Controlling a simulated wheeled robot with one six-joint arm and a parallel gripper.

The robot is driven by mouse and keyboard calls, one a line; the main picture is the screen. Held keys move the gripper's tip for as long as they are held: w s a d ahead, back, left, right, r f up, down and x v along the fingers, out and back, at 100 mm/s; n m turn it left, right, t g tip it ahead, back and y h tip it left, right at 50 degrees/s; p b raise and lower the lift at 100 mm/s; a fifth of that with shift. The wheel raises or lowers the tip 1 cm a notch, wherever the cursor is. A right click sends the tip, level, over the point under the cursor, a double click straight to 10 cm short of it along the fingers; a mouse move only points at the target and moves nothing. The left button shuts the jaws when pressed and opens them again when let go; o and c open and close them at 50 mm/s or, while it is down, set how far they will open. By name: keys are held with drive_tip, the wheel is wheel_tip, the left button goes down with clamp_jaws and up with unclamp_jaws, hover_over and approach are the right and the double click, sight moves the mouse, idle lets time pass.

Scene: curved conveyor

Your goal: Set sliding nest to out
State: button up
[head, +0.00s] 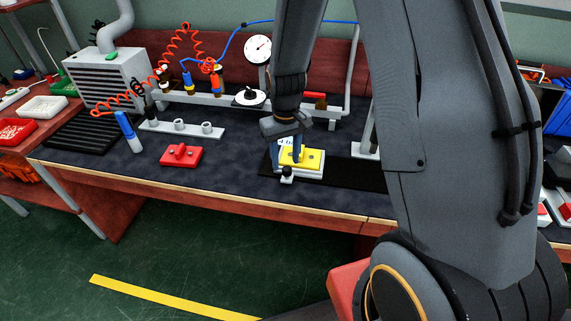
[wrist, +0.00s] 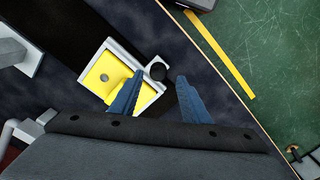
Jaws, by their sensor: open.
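The sliding nest is a white block with a yellow top plate (head: 312,158) on a dark rail (head: 355,174) on the bench. Its yellow plate, with a small round hole, also shows in the wrist view (wrist: 103,77). A black-topped knob (head: 287,173) is at its near side; in the wrist view the knob (wrist: 157,71) lies between the lines of my two blue fingers. My gripper (head: 286,161) points down at the knob and is open, with nothing held. In the wrist view (wrist: 160,76) the left finger covers part of the nest. Finger contact with the knob cannot be told.
A red block (head: 181,155) and a grey bar with rings (head: 180,129) lie to the left. A grey post (head: 368,138) stands right of the nest. The bench's front edge (head: 220,203) is close. My arm hides the bench's right part.

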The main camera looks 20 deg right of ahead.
wheel_tip(320, 180, up, 5)
drive_tip(key=shift+b, duration=0.4)
drive_tip(key=shift+s+r, duration=0.15)
drive_tip(key=s+d+r+m, duration=0.1)
drive_tip(key=s+r, duration=0.2)
drive_tip(key=s, duration=0.5)
drive_tip(key=s+r+t, duration=0.1)
drive_tip(key=s+r, duration=0.2)
drive_tip(key=s, duration=0.4)
drive_tip(key=shift+s+d+m, duration=0.35)
drive_tip(key=shift+s+m, duration=0.05)
drive_tip(key=shift+r, duration=0.1)
idle(1.0)
